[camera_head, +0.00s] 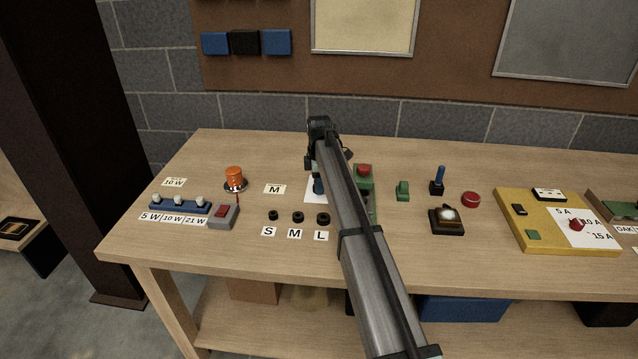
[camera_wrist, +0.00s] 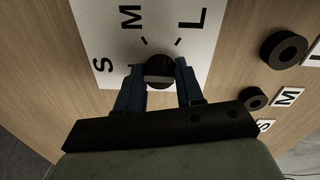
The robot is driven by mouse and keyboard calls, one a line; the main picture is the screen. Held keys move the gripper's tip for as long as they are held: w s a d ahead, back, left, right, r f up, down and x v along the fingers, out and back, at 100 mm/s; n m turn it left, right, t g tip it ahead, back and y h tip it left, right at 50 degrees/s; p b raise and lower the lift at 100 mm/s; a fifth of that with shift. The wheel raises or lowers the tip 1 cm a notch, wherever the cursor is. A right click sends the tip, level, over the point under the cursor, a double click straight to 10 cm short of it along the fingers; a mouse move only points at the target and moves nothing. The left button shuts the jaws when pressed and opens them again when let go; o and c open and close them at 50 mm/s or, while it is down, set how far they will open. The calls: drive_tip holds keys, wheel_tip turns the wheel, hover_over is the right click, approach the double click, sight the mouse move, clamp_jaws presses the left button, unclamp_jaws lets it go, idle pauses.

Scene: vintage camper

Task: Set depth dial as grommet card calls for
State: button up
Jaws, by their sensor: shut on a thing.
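The depth dial (camera_wrist: 160,67) is a dark round knob on a white plate (camera_wrist: 92,25) marked S, M and L, with short tick lines around it. My gripper (camera_wrist: 160,85) is shut on the dial, with one blue finger on each side. A pale band crosses the dial's near part; I cannot tell which letter it points to. In the head view my gripper (camera_head: 318,187) reaches down at the white plate (camera_head: 309,194), and my arm hides most of the dial's surroundings. The grommet card (camera_head: 274,189) reads M and lies left of the plate.
Black grommets (camera_head: 298,217) stand in a row in front, labelled S, M and L. A green device with a red top (camera_head: 365,172) stands just right of the dial, partly behind my arm. An orange lamp (camera_head: 235,178) and red switch (camera_head: 223,212) are left. A yellow board (camera_head: 515,230) is right.

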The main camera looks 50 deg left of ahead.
drive_tip(key=c, duration=0.4)
drive_tip(key=shift+o, duration=0.2)
drive_tip(key=shift+m, duration=0.4)
drive_tip(key=m, duration=0.4)
drive_tip(key=shift+s+m, duration=0.1)
drive_tip(key=shift+m, duration=0.3)
drive_tip(key=m, duration=0.6)
drive_tip(key=o, duration=1)
drive_tip(key=shift+o, duration=0.2)
drive_tip(key=shift+r, duration=0.1)
